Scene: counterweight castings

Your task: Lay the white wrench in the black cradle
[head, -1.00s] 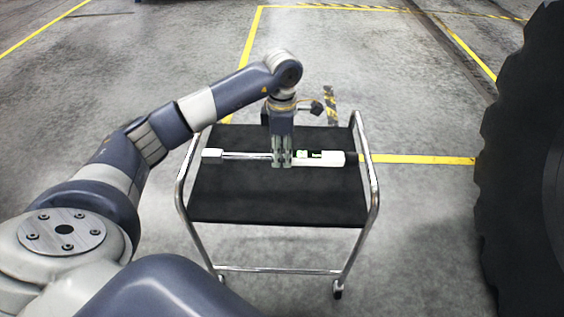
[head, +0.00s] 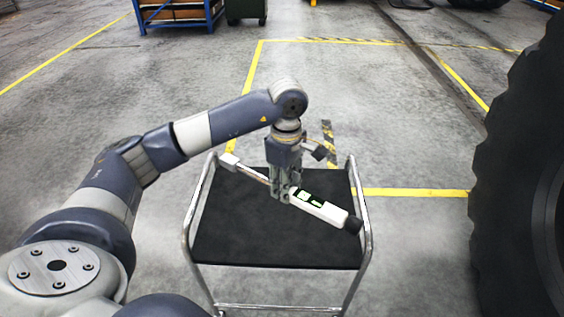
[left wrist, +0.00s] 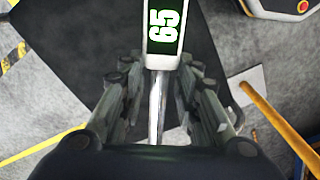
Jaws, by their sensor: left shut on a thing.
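The white wrench (head: 318,207) has a thick white handle with a green-lit display, a thin metal shaft and a pale block at its far left end. My left gripper (head: 281,197) is shut on it where handle and shaft meet. The wrench is above the black top of a trolley, slanting down to the right in the head view. In the left wrist view, the handle (left wrist: 163,45) reads 65 and the shaft runs between the fingers of the gripper (left wrist: 159,88). I see no black cradle that I can make out. My right gripper is not in view.
The trolley's black top (head: 250,240) is bare, with chrome rails (head: 362,205) at both sides. A large black tyre (head: 515,190) stands at the right. A blue rack (head: 180,14) and a dark green bin (head: 246,10) are far back.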

